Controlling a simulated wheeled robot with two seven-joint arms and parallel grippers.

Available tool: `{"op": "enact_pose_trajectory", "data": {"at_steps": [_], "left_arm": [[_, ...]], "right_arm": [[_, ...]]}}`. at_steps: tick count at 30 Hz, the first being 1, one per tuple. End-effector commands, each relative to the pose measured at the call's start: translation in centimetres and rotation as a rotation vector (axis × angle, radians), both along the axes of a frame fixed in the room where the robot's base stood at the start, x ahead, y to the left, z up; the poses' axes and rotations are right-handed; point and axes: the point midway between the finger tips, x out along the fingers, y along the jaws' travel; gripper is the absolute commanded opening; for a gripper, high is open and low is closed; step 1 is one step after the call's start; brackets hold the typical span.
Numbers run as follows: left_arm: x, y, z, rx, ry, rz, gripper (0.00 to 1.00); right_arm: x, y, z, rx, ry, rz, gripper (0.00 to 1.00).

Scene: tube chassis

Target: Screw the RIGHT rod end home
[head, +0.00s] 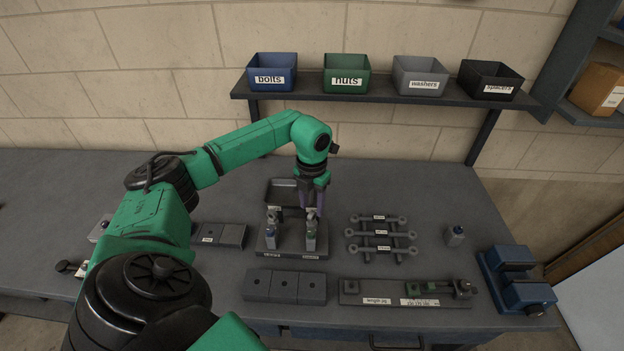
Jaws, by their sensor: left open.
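A long grey fixture board (385,300) with white labels lies at the front right of the bench. A green and dark part (428,287) sits on its right half, with a dark rod end (463,287) at its right end. How far the rod end is screwed in is too small to tell. My left gripper (313,210) is open and points down over a dark stand (291,252) holding small bottle-like items. It is well left of and behind the board. Its fingertips partly hide the items there. My right gripper is not in view.
A rack (381,233) with several labelled rods stands right of the stand. A grey block (284,286) lies left of the board. Labelled bins (347,75) stand on a shelf behind.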

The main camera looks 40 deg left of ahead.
Motion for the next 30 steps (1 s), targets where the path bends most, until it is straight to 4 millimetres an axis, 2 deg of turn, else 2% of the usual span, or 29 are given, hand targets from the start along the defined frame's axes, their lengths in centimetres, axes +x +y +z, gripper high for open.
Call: {"op": "enact_pose_trajectory", "data": {"at_steps": [6,16,23,24,26,27,28,30], "left_arm": [[0.0,0.0,-0.3,0.0,0.0,-0.004,0.49],[0.0,0.0,-3.1,0.0,0.0,-0.005,0.49],[0.0,0.0,-3.1,0.0,0.0,-0.006,0.49],[0.0,0.0,-3.0,0.0,0.0,-0.006,0.42],[0.0,0.0,-3.0,0.0,0.0,-0.006,0.19],[0.0,0.0,-3.0,0.0,0.0,-0.006,0.04],[0.0,0.0,-3.0,0.0,0.0,-0.006,0.0],[0.0,0.0,-3.0,-0.001,0.0,-0.006,0.0]], "right_arm": [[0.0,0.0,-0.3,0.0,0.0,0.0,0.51],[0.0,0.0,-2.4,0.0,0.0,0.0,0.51],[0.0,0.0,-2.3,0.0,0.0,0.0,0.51],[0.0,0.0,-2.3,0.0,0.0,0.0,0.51],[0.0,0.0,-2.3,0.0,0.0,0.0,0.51],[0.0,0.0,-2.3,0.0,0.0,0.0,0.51],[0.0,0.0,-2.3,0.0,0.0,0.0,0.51],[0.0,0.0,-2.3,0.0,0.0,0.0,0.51]]}}
